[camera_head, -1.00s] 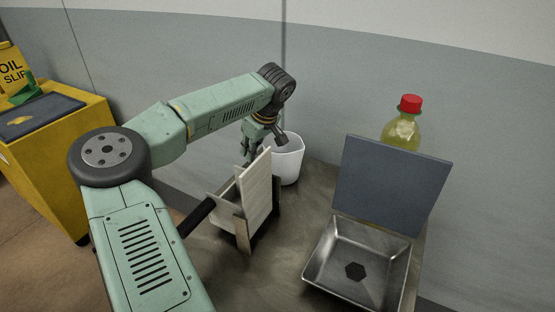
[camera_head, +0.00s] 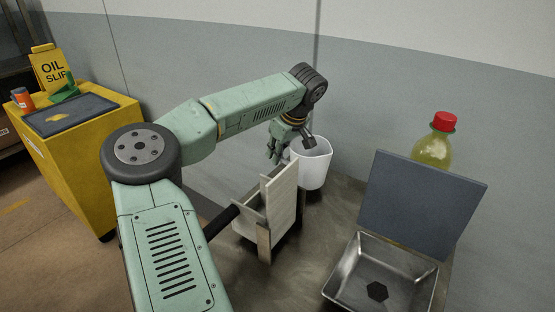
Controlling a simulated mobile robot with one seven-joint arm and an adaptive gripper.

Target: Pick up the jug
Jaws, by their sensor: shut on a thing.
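The jug (camera_head: 314,168) is a white, open-topped vessel near the wall, upright, just behind a wooden box. My gripper (camera_head: 280,150) is at the jug's left side, pointing down, shut on it. The fingers' exact contact is small and partly hidden behind the jug and the box. A dark bar shows at the jug's rim. The jug's lower left is hidden by the box, and I cannot tell for sure whether its base touches the table.
The wooden box (camera_head: 284,207) stands on the table (camera_head: 300,270) close in front of the jug. To the right are a metal tray (camera_head: 345,282), an upright dark panel (camera_head: 420,205) and a red-capped bottle (camera_head: 434,150). A yellow cabinet (camera_head: 75,170) with an oil sign (camera_head: 52,68) is at left.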

